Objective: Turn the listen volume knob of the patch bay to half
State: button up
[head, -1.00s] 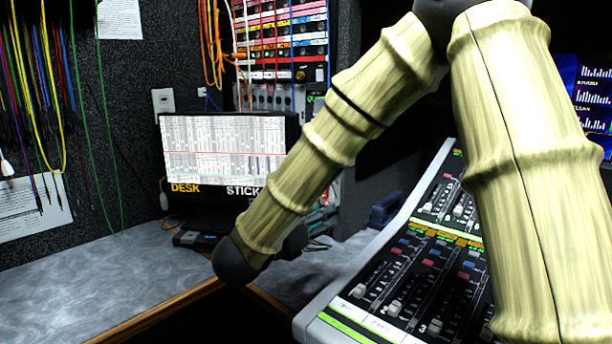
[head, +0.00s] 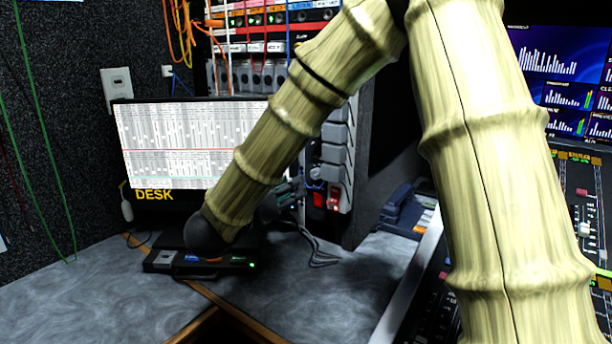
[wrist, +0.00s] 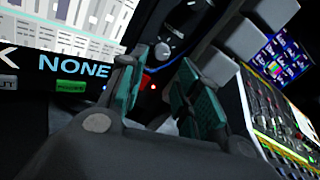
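The patch bay (head: 270,18) stands at the back in the head view, with rows of coloured strips and plugged orange, blue and white cables. My forearm covers part of the rack below it. I cannot pick out the listen volume knob for certain.
A monitor (head: 160,195) stands left of my forearm, with a low black box (head: 165,262) in front. A mixing console (head: 580,190) is at the right. A blue desk phone (head: 400,208) sits beside the rack. The grey desktop (head: 70,300) is clear at front left.

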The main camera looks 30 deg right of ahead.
aim_at(314, 175)
jog(key=x, duration=0.9)
jog(key=shift+s+b, duration=0.15)
jog(key=shift+b, duration=0.15)
jog(key=shift+d, duration=0.1)
grip_shut()
